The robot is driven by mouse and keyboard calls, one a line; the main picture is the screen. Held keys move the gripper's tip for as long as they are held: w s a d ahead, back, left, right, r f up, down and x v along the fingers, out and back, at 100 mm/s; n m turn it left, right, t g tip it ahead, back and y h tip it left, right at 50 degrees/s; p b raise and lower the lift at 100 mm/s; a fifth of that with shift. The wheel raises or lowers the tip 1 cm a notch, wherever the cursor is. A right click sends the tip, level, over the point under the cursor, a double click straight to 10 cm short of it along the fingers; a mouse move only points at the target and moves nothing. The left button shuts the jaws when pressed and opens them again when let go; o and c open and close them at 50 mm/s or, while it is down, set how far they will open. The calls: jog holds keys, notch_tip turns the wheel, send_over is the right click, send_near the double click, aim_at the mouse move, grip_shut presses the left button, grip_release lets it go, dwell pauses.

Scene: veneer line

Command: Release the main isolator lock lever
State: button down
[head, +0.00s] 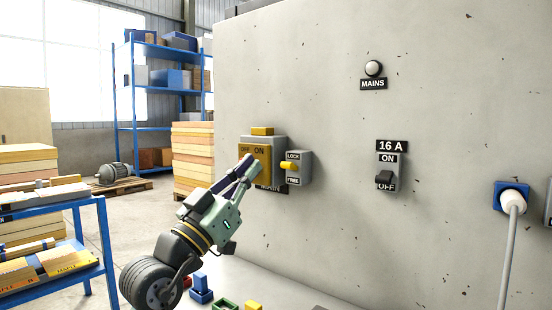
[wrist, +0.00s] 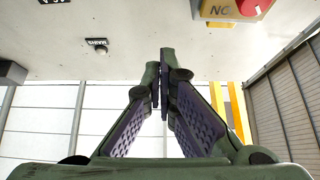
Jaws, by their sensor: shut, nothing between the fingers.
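The main isolator (head: 262,144) is a grey box with a yellow face marked OFF and ON, on the pale wall panel. Right of it is a small grey lock box (head: 305,170) marked LOCK above and FREE below. Its yellow lever (head: 288,165) juts out between the two labels, nearer LOCK. My gripper (head: 251,162) is shut and empty, seen in front of the isolator's face, left of the lever; contact cannot be told. The wrist view shows the closed fingers (wrist: 163,75) and, upside down, a yellow face (wrist: 220,10) with a red knob. I cannot make out the lever there.
On the panel are a MAINS lamp (head: 373,68), a 16 A switch (head: 386,178) and a blue socket (head: 512,195) with a plugged cable. Coloured blocks (head: 201,290) lie below my arm. A blue cart (head: 60,275) stands left.

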notch_tip(320, 180, up, 6)
jog(key=p, duration=0.4)
send_over(290, 167)
jog(key=s+a, duration=0.2)
jog(key=a, duration=0.1)
jog(key=shift+w+d+f, duration=0.15)
jog(key=shift+d+f, duration=0.05)
jog(key=shift+f, duration=0.95)
jog(key=shift+w+d+f, duration=0.1)
jog(key=shift+d+f, duration=0.1)
jog(key=shift+f, duration=0.9)
jog(key=shift+d, duration=0.1)
jog(key=shift+f, duration=0.1)
jog(key=shift+s, duration=0.1)
